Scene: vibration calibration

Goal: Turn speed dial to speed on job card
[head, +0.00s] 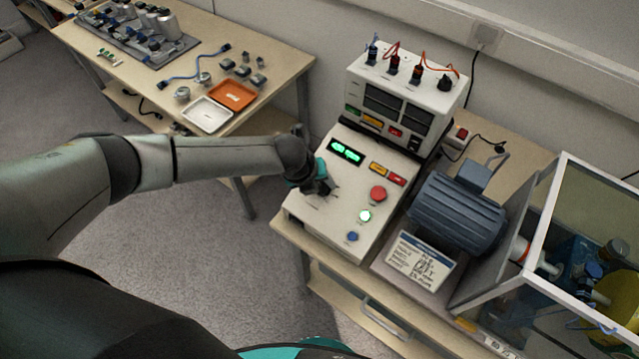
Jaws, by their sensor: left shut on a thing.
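My left gripper (326,188) reaches in from the left and is shut at the left part of the sloped control panel (306,217). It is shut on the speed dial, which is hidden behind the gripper. Above it on the panel is a display (346,151) with lit green digits, too small to read. The job card (413,260) lies in front of the blue motor (457,212); it has a blue header and handwriting that I cannot read. My right gripper does not show.
A red button (378,194), a lit green button (365,216) and a blue button (352,236) sit right of my gripper. A framed clear enclosure (545,225) stands at the right. A side table (283,62) at the upper left holds an orange tray (232,95) and a white tray (207,115).

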